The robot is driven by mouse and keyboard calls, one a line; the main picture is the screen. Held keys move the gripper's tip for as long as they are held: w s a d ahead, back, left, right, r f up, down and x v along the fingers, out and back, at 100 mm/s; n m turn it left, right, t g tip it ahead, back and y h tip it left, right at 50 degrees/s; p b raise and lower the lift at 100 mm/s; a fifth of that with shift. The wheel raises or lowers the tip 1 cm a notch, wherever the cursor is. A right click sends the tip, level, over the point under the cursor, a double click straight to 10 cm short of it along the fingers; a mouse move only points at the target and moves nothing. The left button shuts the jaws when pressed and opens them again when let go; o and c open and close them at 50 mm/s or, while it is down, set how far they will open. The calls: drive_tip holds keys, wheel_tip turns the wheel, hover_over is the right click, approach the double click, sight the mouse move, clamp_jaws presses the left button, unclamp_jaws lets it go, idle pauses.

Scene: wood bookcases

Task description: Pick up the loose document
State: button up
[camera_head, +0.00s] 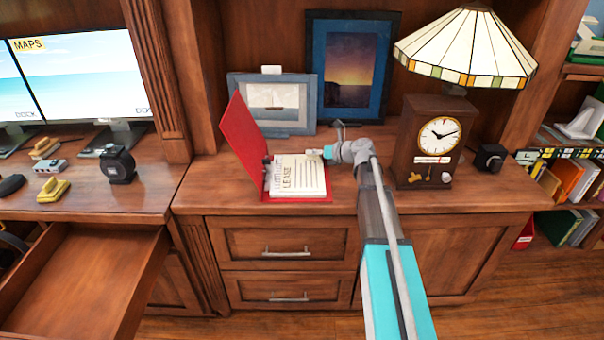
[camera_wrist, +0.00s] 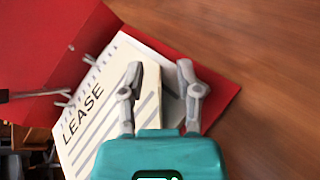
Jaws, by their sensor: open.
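The loose document is a cream paper headed LEASE (camera_head: 300,180), lying in an open red binder (camera_head: 241,140) on the wooden cabinet top. In the wrist view, the LEASE paper (camera_wrist: 84,128) lies under and left of the fingers, with the binder's red cover (camera_wrist: 50,45) at upper left. My gripper (camera_head: 322,153) is at the paper's upper right edge. In the wrist view my gripper (camera_wrist: 160,80) is open, with one finger over the paper and the other near its right edge by the red cover. I cannot tell whether the fingers touch the paper.
A wooden clock (camera_head: 420,172) stands right of my arm. A sailboat picture frame (camera_head: 274,104) and a sunset picture (camera_head: 350,70) stand behind. A lamp (camera_head: 466,45) is behind the clock. An open drawer (camera_head: 80,290) is at lower left. Bare wood (camera_wrist: 265,60) lies right of the binder.

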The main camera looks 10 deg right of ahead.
drive_tip(key=shift+c, duration=0.2)
clamp_jaws()
drive_tip(key=shift+r, duration=0.15)
wheel_tip(320, 180, up, 3)
drive_tip(key=p, duration=0.3)
drive_tip(key=s+r+p, duration=0.9)
drive_tip(key=s+p, duration=0.1)
drive_tip(key=s, duration=0.4)
drive_tip(key=shift+a+r, duration=0.35)
drive_tip(key=shift+a, duration=0.05)
idle(0.3)
